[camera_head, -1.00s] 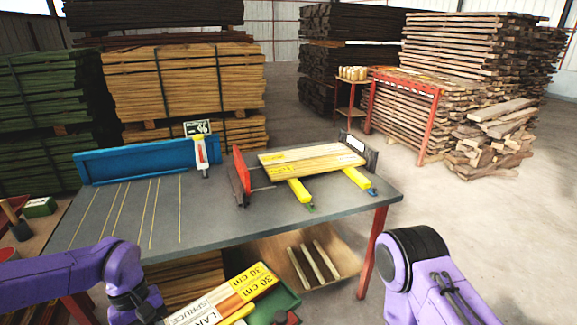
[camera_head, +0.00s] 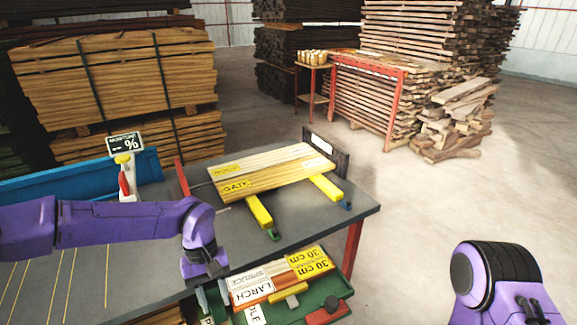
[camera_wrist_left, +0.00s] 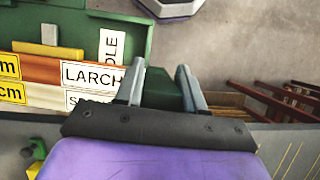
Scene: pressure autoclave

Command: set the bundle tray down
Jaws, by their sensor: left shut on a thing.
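The bundle tray (camera_head: 341,283) is green and holds boards labelled LARCH, SPRUCE and 30 cm. It is at the front edge of the grey table, at the bottom middle of the head view; I cannot tell whether it touches anything below. My left gripper (camera_head: 212,297) is shut on the tray's left side. In the left wrist view the two fingers (camera_wrist_left: 163,88) straddle a green part of the tray, and the tray (camera_wrist_left: 100,17) fills the upper left. My right arm shows at the lower right of the head view, but its gripper is out of view.
On the grey table (camera_head: 345,208), labelled boards (camera_head: 275,172) lie across two yellow bars (camera_head: 260,210). Open concrete floor (camera_head: 420,205) lies to the right.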

